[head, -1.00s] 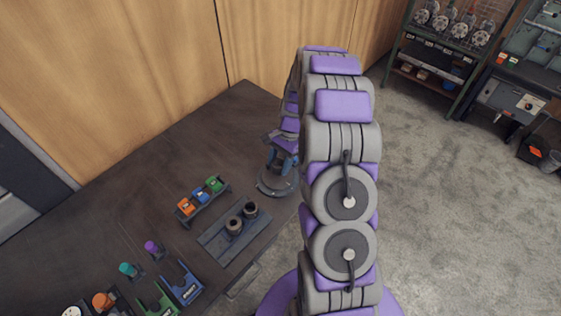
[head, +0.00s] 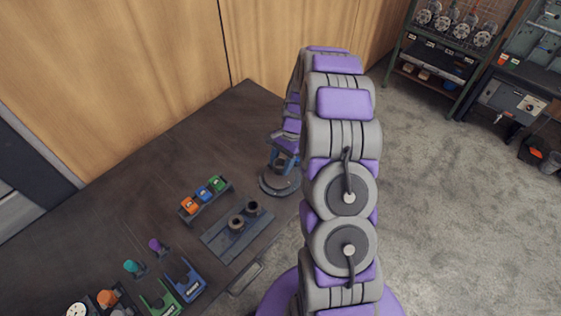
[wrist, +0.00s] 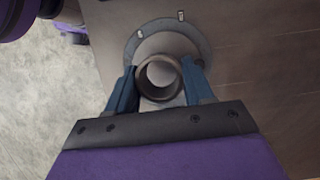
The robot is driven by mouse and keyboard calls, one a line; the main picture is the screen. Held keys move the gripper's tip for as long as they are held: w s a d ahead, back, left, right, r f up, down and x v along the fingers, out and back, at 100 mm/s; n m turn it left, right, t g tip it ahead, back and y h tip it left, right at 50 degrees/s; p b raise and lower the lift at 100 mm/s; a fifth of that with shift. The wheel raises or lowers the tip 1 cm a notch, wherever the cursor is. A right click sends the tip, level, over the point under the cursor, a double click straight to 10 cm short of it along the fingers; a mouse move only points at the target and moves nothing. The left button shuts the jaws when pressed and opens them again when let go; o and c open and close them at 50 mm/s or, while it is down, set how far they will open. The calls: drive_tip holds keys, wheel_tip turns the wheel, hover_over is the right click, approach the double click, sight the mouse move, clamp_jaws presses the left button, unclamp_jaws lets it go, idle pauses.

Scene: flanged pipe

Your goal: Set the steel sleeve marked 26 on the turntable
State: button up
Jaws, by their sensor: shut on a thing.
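My gripper (wrist: 159,92) has its blue fingers shut on a dark steel sleeve (wrist: 159,91), an open ring seen from above in the wrist view. No number on it can be read. The turntable (wrist: 140,36), a round grey disc, lies beneath the held sleeve. In the head view the turntable (head: 279,184) is at the table's far right, with my gripper (head: 281,161) over it. The sleeve looks to be at or just above the disc; I cannot tell whether it touches.
On the table (head: 150,185), a grey tray (head: 218,248) holds two more sleeves. A rack (head: 208,202) carries orange, blue and green blocks. Blue (head: 186,281) and green (head: 162,302) holders stand nearer the front left. A wooden wall (head: 120,70) rises behind. Shelving stands at the back right.

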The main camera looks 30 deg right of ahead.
drive_tip(key=shift+d+f, duration=0.1)
drive_tip(key=shift+f, duration=0.1)
drive_tip(key=shift+f, duration=1)
drive_tip(key=shift+f, duration=0.5)
idle(0.4)
drive_tip(key=o, duration=1.3)
drive_tip(key=shift+w+r, duration=0.1)
drive_tip(key=shift+r, duration=0.1)
drive_tip(key=shift+c, duration=0.2)
